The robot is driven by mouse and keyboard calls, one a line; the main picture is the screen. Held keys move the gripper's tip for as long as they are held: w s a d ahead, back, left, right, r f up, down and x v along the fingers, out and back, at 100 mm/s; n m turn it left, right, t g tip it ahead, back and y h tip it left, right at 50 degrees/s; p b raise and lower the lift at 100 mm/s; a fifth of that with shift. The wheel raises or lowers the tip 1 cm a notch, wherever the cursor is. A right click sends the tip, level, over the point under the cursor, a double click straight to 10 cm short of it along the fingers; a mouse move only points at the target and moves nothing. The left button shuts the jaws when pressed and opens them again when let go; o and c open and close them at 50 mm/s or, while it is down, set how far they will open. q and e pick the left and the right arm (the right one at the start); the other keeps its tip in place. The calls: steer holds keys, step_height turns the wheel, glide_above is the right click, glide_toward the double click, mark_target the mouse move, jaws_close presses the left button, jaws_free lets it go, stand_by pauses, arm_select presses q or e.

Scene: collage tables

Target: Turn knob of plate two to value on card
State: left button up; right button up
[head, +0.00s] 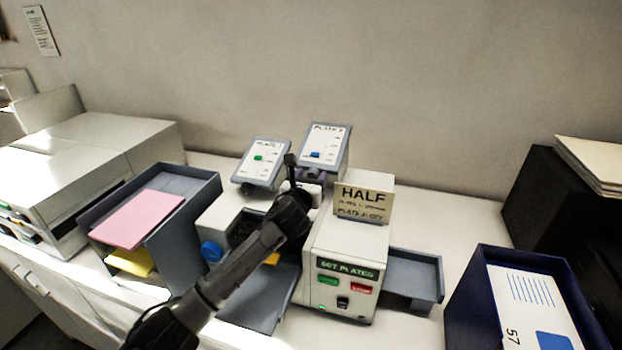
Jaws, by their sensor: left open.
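The right display panel (324,142) has a heading that looks like PLATE 2 and a blue marker low on its scale. A dark knob (313,173) shows partly below it. The left panel (261,163), headed PLATE and a digit I cannot read, has a green marker. The card (362,203) stands on the machine and reads HALF in large letters; its smaller lines are too blurred to read. My left gripper (303,180) is open just in front of the right panel's base, close to the knob; contact cannot be told. My right gripper is out of view.
The machine (345,251) carries a SET PLATES display with green and red buttons. A grey tray (187,219) with pink and yellow sheets stands left, a navy box (470,290) right. Clear tabletop lies right of the card.

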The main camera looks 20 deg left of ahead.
arm_select(q)
steer(key=c, duration=0.9)
steer(key=shift+r+p, duration=0.15)
steer(key=shift+p, duration=0.25)
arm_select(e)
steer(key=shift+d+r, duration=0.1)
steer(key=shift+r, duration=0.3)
arm_select(q)
steer(key=shift+n+h+p, duration=0.3)
steer(key=shift+n+p, duration=0.05)
steer(key=shift+n, duration=0.15)
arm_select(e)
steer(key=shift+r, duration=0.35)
arm_select(q)
steer(key=shift+f, duration=0.2)
steer(key=o, duration=0.9)
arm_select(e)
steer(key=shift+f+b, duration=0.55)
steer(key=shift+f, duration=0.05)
arm_select(q)
steer(key=s, duration=1.4)
